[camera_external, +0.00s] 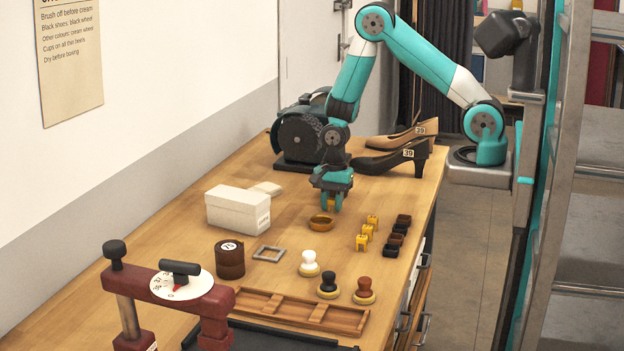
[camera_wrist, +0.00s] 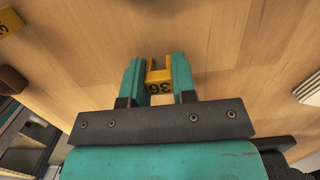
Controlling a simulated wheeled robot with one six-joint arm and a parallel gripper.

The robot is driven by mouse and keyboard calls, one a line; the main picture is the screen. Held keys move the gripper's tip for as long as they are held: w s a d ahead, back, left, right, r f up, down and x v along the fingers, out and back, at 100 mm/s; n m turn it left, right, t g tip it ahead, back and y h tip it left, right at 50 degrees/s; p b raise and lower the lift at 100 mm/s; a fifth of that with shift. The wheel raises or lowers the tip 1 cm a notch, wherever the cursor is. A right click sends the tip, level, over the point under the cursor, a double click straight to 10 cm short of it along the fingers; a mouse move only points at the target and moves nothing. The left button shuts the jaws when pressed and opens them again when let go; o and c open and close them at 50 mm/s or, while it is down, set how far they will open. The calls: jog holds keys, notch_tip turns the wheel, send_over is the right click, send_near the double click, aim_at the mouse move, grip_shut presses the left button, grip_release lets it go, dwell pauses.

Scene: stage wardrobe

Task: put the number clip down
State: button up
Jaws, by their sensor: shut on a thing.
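My gripper (camera_external: 331,203) is shut on a yellow number clip (camera_wrist: 159,76) that reads 36, seen upside down in the wrist view. The clip sits between the two teal fingers (camera_wrist: 158,66). I cannot tell whether the clip touches the table. More yellow clips (camera_external: 367,230) stand on the table to the right, and one shows at the top left of the wrist view (camera_wrist: 9,20).
Dark clips (camera_external: 397,239) stand right of the yellow ones. A white box (camera_external: 238,210) is at left, a black shoe (camera_external: 390,163) with tag 39 behind. Three daubers and a wooden tray (camera_external: 268,304) lie nearer the camera.

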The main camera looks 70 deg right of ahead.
jog(key=o, duration=0.9)
jog(key=shift+f, duration=0.1)
jog(key=shift+r, duration=0.5)
notch_tip(320, 180, up, 10)
jog(key=d+r+b, duration=0.1)
jog(key=s+a+r+n+y, duration=0.1)
jog(key=s+a+r+n, duration=0.2)
jog(key=s+n, duration=0.3)
jog(key=s+a+r+n+y, duration=0.1)
jog(key=s+a+r+n, duration=0.3)
jog(key=n, duration=0.6)
jog(key=s+a+r+n, duration=0.3)
jog(key=s+r+n, duration=0.4)
jog(key=s+n, duration=0.2)
jog(key=shift+s+a+y, duration=0.4)
jog(key=shift+s, duration=0.15)
